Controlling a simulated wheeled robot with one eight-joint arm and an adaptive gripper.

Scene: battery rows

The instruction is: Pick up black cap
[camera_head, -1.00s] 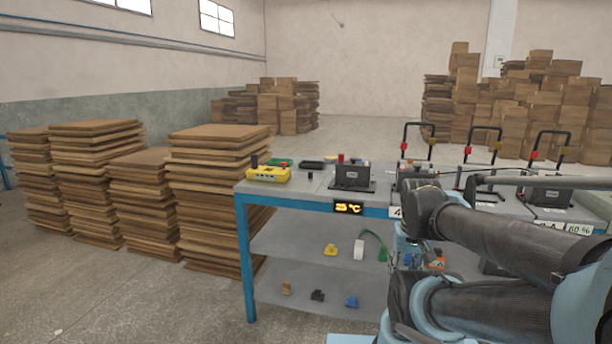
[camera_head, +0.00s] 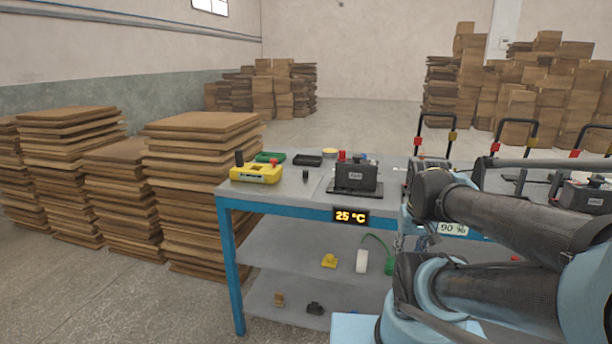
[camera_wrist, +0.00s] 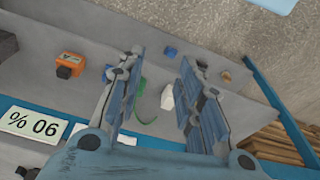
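A small black piece (camera_head: 314,308), which looks like a black cap, lies on the bottom shelf in the head view. It also seems to show just beyond the right finger in the wrist view (camera_wrist: 202,63). Another small black piece (camera_head: 305,175) stands on the tabletop; I cannot tell for certain which is the cap. My gripper (camera_wrist: 162,57) is open and empty, its fingers wide apart, with the shelves beyond it. In the head view my arm hides the gripper.
The table (camera_head: 285,206) has a blue frame and lower shelves. A yellow box (camera_head: 256,173) and a dark device (camera_head: 355,178) stand on top. A yellow piece (camera_head: 329,261) and a white piece (camera_head: 362,260) lie on the middle shelf. Cardboard stacks (camera_head: 196,200) stand close left.

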